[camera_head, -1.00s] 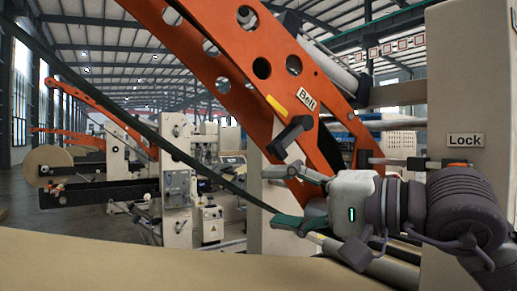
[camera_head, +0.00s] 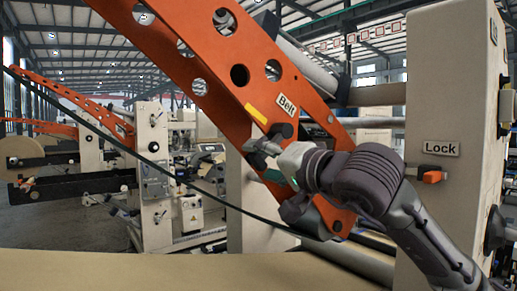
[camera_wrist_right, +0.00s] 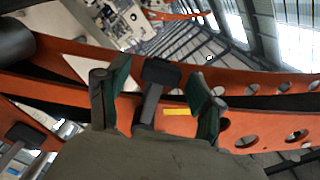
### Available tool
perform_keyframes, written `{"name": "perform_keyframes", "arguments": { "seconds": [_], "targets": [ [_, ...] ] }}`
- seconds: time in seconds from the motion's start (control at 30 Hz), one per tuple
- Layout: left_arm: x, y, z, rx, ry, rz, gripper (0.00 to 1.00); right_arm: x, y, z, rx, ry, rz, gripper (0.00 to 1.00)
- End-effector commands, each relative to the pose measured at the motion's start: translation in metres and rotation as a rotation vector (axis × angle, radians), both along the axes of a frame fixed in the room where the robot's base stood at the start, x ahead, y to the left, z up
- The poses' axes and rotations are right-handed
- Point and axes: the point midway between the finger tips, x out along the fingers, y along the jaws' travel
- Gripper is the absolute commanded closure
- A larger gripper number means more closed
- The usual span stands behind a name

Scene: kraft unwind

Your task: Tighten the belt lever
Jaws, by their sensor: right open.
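The belt lever is a black handle on the orange arm (camera_head: 318,104), just below the "Belt" label (camera_head: 287,105). In the head view my right gripper (camera_head: 262,161) is at the lever and hides much of it. In the right wrist view the lever (camera_wrist_right: 157,82) stands between the two green-padded fingers of my right gripper (camera_wrist_right: 160,84). The fingers are open, with a visible gap on each side of the lever. My left gripper is in neither view.
A beige panel (camera_head: 440,105) with a "Lock" label and an orange-tipped lock lever (camera_head: 428,175) stands at the right. A dark belt (camera_head: 115,142) slants across the left. A brown paper sheet (camera_head: 150,270) spans the front.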

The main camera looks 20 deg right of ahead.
Motion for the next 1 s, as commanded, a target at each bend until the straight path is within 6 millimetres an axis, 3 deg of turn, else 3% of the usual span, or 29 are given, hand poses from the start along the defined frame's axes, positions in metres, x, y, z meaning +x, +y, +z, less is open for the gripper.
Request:
{"name": "perform_keyframes", "arguments": {
  "seconds": [0.17,0.47,0.87,1.0],
  "targets": [
    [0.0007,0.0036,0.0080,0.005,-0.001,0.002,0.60,0.0135,0.0052,0.0000,-0.001,0.002,0.001,0.33],
    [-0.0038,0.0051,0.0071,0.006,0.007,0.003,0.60,0.0154,0.0059,-0.0010,-0.001,0.000,0.001,0.33],
    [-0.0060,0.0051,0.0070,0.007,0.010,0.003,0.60,0.0151,0.0058,-0.0008,0.000,0.001,0.001,0.98],
    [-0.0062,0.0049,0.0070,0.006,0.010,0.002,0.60,0.0151,0.0058,-0.0008,0.000,0.001,0.001,1.00]
  ]
}}
